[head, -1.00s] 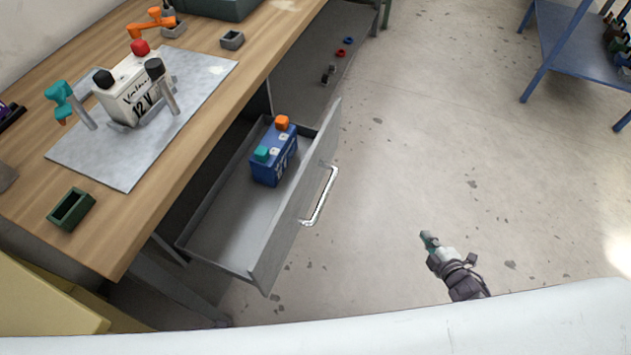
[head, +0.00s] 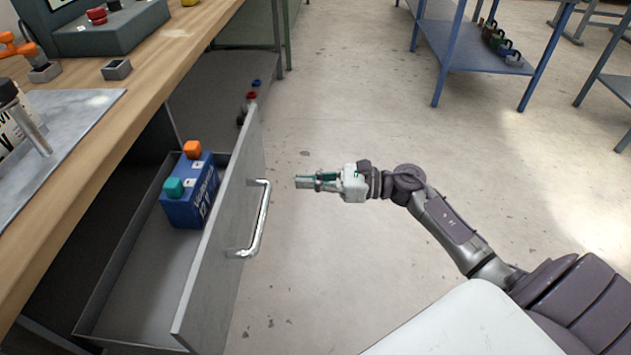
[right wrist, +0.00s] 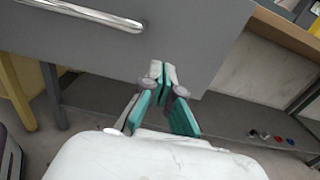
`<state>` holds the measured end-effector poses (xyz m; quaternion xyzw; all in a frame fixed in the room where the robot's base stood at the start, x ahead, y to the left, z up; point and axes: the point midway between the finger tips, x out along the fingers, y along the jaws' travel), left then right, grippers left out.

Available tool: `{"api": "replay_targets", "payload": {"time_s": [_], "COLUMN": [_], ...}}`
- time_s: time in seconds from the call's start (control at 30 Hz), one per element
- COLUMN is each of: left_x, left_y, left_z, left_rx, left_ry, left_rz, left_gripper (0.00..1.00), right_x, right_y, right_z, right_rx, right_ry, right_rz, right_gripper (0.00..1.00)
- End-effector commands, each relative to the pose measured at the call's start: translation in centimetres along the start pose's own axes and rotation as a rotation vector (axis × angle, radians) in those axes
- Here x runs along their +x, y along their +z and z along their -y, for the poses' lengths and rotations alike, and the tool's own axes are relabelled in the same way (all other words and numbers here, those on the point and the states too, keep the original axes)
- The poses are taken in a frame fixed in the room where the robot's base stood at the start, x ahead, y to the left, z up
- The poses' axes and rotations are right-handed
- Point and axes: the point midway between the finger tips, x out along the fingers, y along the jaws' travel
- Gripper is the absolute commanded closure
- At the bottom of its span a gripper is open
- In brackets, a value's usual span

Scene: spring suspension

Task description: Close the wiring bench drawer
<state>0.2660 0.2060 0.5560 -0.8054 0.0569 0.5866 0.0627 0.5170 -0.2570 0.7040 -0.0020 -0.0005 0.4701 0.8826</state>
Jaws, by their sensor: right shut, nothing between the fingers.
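The grey drawer (head: 225,235) of the wooden bench stands pulled open. Its bar handle (head: 262,218) faces my right arm. A blue battery (head: 190,205) with an orange and a teal cap stands upright inside it. My right gripper (head: 300,182) is shut and empty, to the right of the drawer front and apart from it in the head view. In the right wrist view the shut fingertips (right wrist: 163,68) point at the drawer front (right wrist: 205,40), with the handle (right wrist: 90,12) at upper left. My left gripper is not in view.
The wooden bench top (head: 165,75) carries a metal mat (head: 85,125), a small grey box (head: 116,69) and a dark green case (head: 110,28). A blue shelf table (head: 470,50) stands at the back. The floor (head: 340,100) right of the drawer is clear.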

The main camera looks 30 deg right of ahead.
Motion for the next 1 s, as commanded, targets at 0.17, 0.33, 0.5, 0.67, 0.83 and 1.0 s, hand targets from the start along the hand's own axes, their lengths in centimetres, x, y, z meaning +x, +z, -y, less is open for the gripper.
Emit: {"api": "replay_targets", "payload": {"time_s": [0.17, 0.33, 0.5, 0.67, 0.83, 1.0], "left_x": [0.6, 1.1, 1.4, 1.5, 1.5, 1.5], "left_y": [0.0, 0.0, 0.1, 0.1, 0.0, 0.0], "left_z": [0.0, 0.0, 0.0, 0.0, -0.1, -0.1], "left_rx": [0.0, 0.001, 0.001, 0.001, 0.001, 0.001], "left_ry": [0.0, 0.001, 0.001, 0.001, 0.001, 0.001], "left_rz": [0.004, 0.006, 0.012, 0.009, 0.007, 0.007], "left_gripper": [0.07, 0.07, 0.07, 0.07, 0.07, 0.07], "right_x": [4.1, 7.0, 8.6, 9.0, 9.0, 9.1], "right_y": [0.2, 0.1, 0.0, 0.0, -0.1, -0.1], "right_z": [0.0, 0.1, 0.1, 0.1, 0.1, 0.1], "right_rx": [0.002, 0.003, 0.004, 0.004, 0.004, 0.004], "right_ry": [0.0, -0.001, -0.002, -0.002, -0.002, -0.002], "right_rz": [0.005, 0.004, 0.002, 0.001, 0.001, 0.001], "right_gripper": [1.0, 1.0, 1.0, 1.0, 1.0, 1.0]}}
